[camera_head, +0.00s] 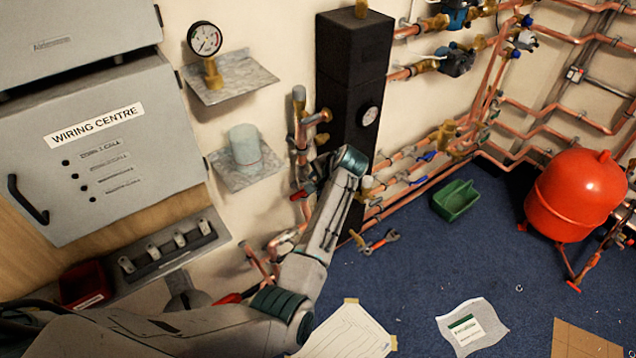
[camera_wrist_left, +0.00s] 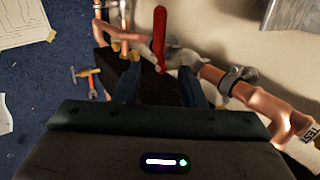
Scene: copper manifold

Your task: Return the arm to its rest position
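My left arm comes in from the lower left in the head view and reaches up beside the black manifold block (camera_head: 348,75). A red valve lever (camera_wrist_left: 160,35) on a copper pipe (camera_wrist_left: 262,105) lies just ahead of the finger gap. I cannot tell if a finger touches it. A red lever also shows left of my wrist in the head view (camera_head: 303,192). My right gripper is not in view.
The grey wiring centre box (camera_head: 120,165) and two wall shelves, one bearing a gauge (camera_head: 205,39), stand left of the arm. Copper pipes line the wall.

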